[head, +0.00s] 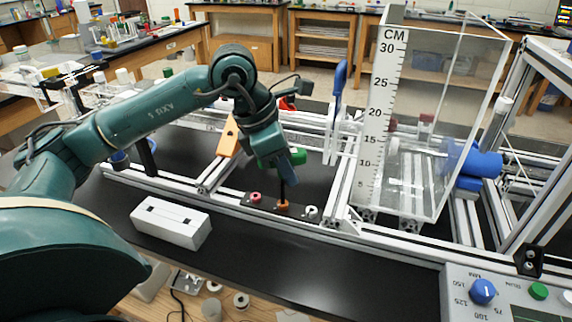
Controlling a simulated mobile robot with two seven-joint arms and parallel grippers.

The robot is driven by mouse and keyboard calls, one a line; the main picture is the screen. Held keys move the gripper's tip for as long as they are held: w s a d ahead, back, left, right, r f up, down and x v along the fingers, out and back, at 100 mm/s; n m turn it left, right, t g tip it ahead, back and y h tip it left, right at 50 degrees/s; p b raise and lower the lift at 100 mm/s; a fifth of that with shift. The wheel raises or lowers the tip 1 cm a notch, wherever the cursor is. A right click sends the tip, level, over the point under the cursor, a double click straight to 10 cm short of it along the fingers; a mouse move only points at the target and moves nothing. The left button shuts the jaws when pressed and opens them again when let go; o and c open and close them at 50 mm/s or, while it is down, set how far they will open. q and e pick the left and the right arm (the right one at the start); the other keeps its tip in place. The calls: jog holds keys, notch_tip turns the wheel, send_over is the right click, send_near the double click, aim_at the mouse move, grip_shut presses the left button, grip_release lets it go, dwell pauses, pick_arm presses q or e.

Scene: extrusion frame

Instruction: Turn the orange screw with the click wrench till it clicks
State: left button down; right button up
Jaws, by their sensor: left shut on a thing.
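The orange screw (283,206) stands in a black strip (268,204) on the front rail of the frame, between a red screw (255,197) and a white screw (311,211). My left gripper (289,163) is above it, shut on the click wrench. Of the wrench, the dark shaft (283,191) shows, pointing down nearly upright to the orange screw. Its lower end appears to meet the screw head; I cannot tell whether it is fully seated. The gripper hides much of the wrench. My right gripper is not in view.
A clear tank with a CM scale (382,110) stands right of the gripper. A blue-handled upright tool (338,90) and an orange wedge (228,137) are close by. A white slotted block (171,222) lies on the black bench, and a control panel (505,290) is at lower right.

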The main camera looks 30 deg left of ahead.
pick_arm(q)
jog(key=shift+f, duration=0.25)
dwell(0.5)
jog(key=shift+m+g+b, duration=0.3)
jog(key=shift+m+b, duration=0.1)
jog(key=shift+m, duration=0.4)
jog(key=shift+s, duration=0.1)
jog(key=shift+m+g, duration=0.3)
jog(key=shift+m, duration=0.4)
jog(key=shift+h, duration=0.3)
jog(key=shift+m, duration=0.8)
